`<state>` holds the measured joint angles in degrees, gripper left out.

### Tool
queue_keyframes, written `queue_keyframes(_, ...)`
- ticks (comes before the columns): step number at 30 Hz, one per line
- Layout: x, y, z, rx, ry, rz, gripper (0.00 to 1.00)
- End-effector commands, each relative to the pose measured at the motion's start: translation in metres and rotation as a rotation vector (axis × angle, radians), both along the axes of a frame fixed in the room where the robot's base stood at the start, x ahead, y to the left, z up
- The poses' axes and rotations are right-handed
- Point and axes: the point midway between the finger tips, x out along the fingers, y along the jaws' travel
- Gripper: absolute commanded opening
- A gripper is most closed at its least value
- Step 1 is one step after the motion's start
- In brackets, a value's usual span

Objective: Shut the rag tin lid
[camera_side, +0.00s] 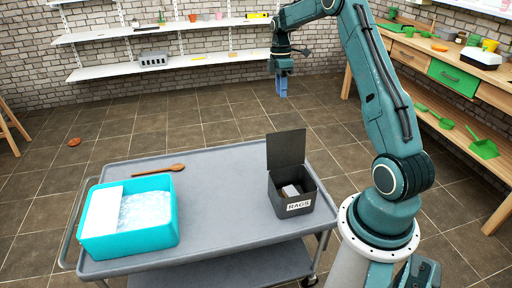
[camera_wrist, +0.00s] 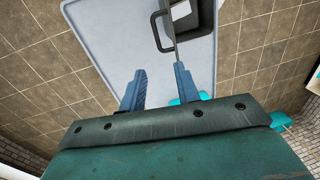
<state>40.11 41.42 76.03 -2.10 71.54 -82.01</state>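The rag tin (camera_side: 276,198) is a dark grey box with a white RAGS label, standing on the right part of the grey cart top. Its lid (camera_side: 286,149) stands upright at the far side, so the tin is open. Pale contents show inside. My gripper (camera_side: 282,93) hangs fingers down, above and beyond the lid, apart from it. In the wrist view, my gripper (camera_wrist: 160,82) has its two blue fingers spread with nothing between them. The dark tin (camera_wrist: 159,45) shows beyond the fingertips, cut off by the top edge.
A turquoise tub (camera_side: 160,239) with a white panel and pale contents stands at the cart's left. A wooden spoon (camera_side: 150,170) lies behind it. The cart top (camera_side: 225,200) between tub and tin is clear. A wooden workbench (camera_side: 465,90) stands at right; wall shelves are behind.

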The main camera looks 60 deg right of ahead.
Motion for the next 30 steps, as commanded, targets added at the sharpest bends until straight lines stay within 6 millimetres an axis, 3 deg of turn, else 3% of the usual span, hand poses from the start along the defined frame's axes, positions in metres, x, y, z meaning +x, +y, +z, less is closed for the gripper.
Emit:
queue_keyframes(5, -0.002, -0.011, -0.012, 0.016, 0.008, 0.019, 0.32)
queue_keyframes(17, -0.003, -0.01, -0.02, 0.018, 0.01, 0.02, 0.32)
queue_keyframes(30, -0.01, -0.002, -0.074, 0.019, 0.012, 0.02, 0.32)
